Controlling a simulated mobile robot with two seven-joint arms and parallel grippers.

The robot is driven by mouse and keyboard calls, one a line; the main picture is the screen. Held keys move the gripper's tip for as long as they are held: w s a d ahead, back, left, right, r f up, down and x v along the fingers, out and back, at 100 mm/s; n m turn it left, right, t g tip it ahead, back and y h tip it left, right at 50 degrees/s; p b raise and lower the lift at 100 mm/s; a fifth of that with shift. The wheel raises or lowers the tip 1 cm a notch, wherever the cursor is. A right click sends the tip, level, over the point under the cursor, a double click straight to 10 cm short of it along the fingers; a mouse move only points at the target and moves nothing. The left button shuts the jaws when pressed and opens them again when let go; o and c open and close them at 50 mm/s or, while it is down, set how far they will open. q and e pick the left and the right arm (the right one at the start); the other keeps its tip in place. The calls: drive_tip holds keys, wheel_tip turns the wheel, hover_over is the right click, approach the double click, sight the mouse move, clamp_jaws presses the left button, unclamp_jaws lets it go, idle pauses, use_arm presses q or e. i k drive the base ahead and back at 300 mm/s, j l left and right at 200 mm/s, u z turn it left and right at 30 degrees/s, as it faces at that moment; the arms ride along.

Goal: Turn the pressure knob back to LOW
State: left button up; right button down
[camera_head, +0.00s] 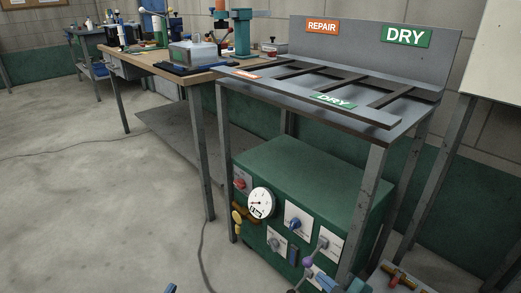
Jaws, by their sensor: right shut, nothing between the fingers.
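A green cabinet (315,180) stands under the rack table, with its control panel facing me. The panel carries a round white gauge (260,203), a blue knob (293,223) on a white plate, a grey knob (273,243), a red knob (239,184) and a grey lever (322,244) with a purple ball. The labels are too small to read, so I cannot tell which knob is for pressure or its setting. My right gripper (328,282) shows partly at the bottom edge, below the lever, shut and empty. A blue bit at bottom left may be my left gripper (170,288).
The rack table (375,118) with DRY and REPAIR signs overhangs the cabinet. Its front legs (362,205) flank the panel. A workbench (150,62) with tools stands behind at left. A low surface with red-handled fittings (402,278) is at lower right. The left floor is mostly clear.

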sight(295, 223)
drive_tip(key=k+l, duration=0.3)
drive_tip(key=k, duration=0.15)
drive_tip(key=k+l, duration=0.25)
drive_tip(key=k, duration=0.2)
